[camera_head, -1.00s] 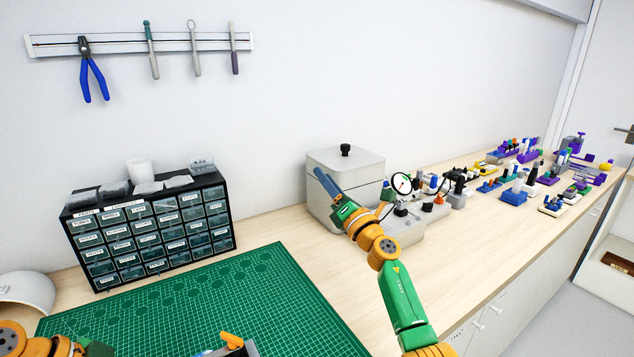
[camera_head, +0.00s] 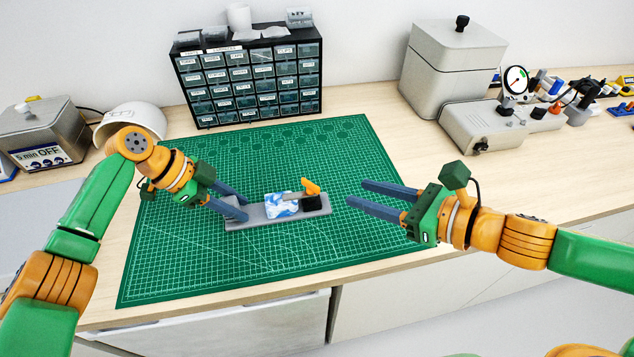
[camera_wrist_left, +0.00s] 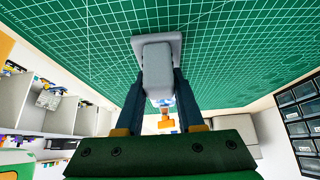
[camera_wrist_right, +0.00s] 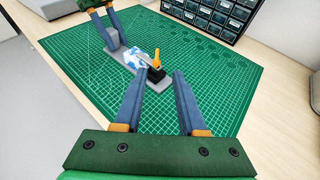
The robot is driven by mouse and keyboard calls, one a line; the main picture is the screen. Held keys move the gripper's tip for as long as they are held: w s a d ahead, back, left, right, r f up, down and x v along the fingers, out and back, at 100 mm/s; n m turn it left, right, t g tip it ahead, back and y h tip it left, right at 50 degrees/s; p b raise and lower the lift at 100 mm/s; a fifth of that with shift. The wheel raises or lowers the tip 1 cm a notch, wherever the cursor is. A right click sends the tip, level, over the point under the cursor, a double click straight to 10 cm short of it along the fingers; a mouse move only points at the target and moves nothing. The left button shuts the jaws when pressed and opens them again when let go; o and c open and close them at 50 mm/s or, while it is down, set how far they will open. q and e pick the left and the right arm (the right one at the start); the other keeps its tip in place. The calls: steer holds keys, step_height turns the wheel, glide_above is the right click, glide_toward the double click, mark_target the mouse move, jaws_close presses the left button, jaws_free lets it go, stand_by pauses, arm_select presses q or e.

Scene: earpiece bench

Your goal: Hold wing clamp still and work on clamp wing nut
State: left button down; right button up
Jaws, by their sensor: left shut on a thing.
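The wing clamp (camera_head: 245,222) is a grey base lying on the green cutting mat, with a blue-and-white piece and a black block on it. The orange clamp wing nut (camera_head: 311,187) sits on top at its right end; it also shows in the right wrist view (camera_wrist_right: 157,56). My left gripper (camera_head: 243,209) is shut on the grey block at the clamp's left end, seen between its fingers in the left wrist view (camera_wrist_left: 157,75). My right gripper (camera_head: 357,195) is open and empty, to the right of the wing nut and apart from it.
The green mat (camera_head: 200,275) has free room around the clamp. A black drawer cabinet (camera_head: 248,75) stands behind it. A grey box (camera_head: 450,70) and a grey device with a dial (camera_head: 485,128) stand at the back right. A white bowl (camera_head: 130,118) is at the left.

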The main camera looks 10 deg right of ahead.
mark_target(312, 184)
steer(key=x, duration=1.1)
steer(key=shift+a+f, duration=0.35)
steer(key=shift+f, duration=0.15)
steer(key=shift+c, duration=0.2)
